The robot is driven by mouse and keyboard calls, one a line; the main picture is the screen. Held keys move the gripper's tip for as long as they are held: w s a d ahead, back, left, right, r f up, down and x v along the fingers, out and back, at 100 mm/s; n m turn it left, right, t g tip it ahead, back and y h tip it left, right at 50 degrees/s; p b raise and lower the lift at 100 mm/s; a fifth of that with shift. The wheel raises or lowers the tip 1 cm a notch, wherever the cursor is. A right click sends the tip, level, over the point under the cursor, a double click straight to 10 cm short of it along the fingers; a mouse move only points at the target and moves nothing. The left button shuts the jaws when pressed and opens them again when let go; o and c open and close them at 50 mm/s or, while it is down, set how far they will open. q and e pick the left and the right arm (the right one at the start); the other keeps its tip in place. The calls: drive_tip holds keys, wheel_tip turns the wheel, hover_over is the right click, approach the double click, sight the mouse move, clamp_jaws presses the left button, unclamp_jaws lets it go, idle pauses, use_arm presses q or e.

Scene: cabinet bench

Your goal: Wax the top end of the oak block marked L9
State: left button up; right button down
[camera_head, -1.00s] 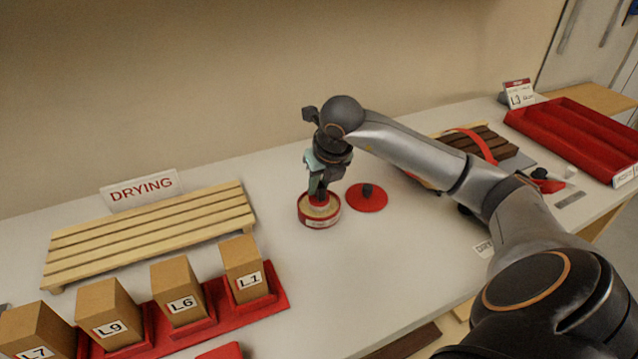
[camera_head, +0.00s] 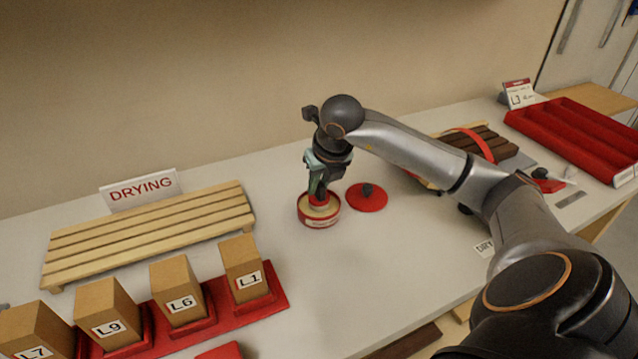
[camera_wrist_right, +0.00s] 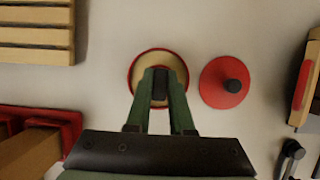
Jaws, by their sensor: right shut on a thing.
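The oak block marked L9 (camera_head: 100,297) stands upright in a red holder (camera_head: 275,298), between blocks L7 (camera_head: 30,325) and L6 (camera_head: 172,277). Its top end faces up and is bare of any tool. My right gripper (camera_head: 319,192) is over an open round tin (camera_head: 304,217) with a red rim and pale contents. It is shut on a small applicator with a red lower part (camera_head: 319,201), whose dark grip (camera_wrist_right: 160,84) shows between the fingers in the wrist view. The applicator's lower end is inside the tin; whether it touches the contents is unclear. My left gripper is out of view.
A red lid with a dark knob (camera_head: 367,197) lies right of the tin. Block L1 (camera_head: 240,255) stands at the holder's right end. A slatted rack (camera_head: 150,232) with a DRYING sign (camera_head: 141,190) is behind. A red tray (camera_head: 575,138) is far right. Bench between holder and tin is clear.

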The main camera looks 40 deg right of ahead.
sight(320, 183)
idle(0.4)
drive_tip(key=shift+r+p, duration=2.55)
drive_tip(key=shift+r, duration=0.95)
drive_tip(key=shift+s+f, duration=0.1)
